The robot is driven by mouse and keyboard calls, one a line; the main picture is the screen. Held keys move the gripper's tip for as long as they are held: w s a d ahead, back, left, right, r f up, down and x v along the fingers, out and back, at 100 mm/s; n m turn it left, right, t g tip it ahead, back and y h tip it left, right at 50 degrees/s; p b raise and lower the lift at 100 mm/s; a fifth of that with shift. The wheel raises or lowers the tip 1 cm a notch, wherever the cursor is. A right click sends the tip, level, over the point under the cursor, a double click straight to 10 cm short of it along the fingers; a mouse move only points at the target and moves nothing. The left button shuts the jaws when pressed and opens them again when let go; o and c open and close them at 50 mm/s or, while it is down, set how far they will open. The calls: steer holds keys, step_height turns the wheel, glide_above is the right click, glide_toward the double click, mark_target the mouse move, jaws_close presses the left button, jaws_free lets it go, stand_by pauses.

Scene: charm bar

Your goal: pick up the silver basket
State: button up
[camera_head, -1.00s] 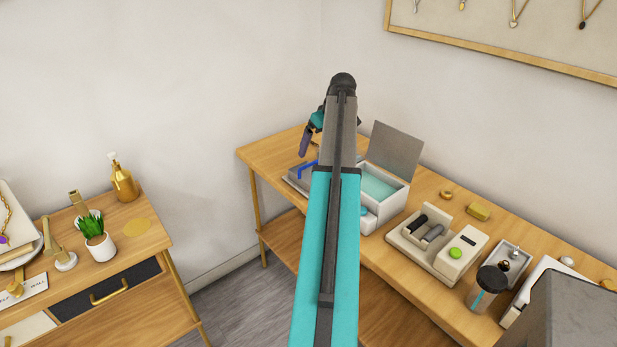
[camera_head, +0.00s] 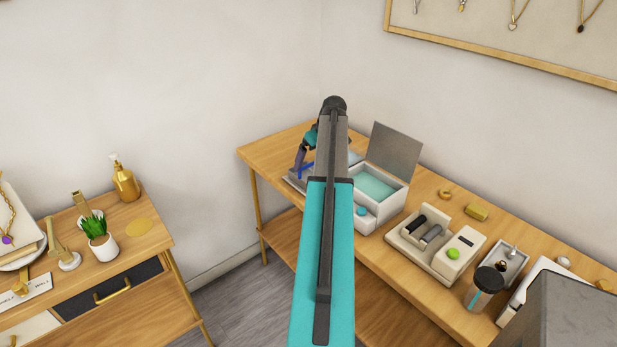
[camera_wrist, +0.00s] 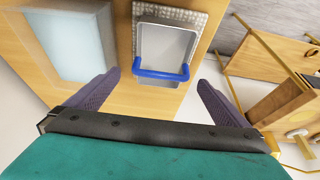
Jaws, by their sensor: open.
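The silver basket (camera_wrist: 166,45) shows in the wrist view at top centre, with a blue handle (camera_wrist: 162,73) across its near side. It rests at a grey textured patch (camera_wrist: 195,18) on the wooden table. In the head view the basket (camera_head: 296,184) is mostly hidden behind my gripper and arm; part of its blue handle shows. My gripper (camera_wrist: 160,82) is open, its purple fingers spread on either side of the handle with nothing between them in grip. In the head view the gripper (camera_head: 301,160) hangs over the basket; I cannot tell the exact height gap.
A white box with teal lining (camera_head: 396,202) and a raised grey lid (camera_head: 394,150) stands right beside the basket. A cream device with a green button (camera_head: 453,254) and a cup (camera_head: 486,288) are further right. A separate drawer table (camera_head: 115,245) stands left across a floor gap.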

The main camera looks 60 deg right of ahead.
mark_target(310, 164)
steer(key=shift+f, duration=0.1)
steer(key=shift+p+x, duration=0.95)
steer(key=shift+x, duration=0.25)
steer(key=shift+p+x, duration=0.4)
steer(key=shift+x, duration=0.9)
steer(key=shift+w+a, duration=0.1)
steer(key=shift+c, duration=0.3)
steer(key=c, duration=0.9)
steer(key=shift+c, duration=0.2)
steer(key=shift+r+b, duration=1.65)
steer(key=shift+r, duration=3.4)
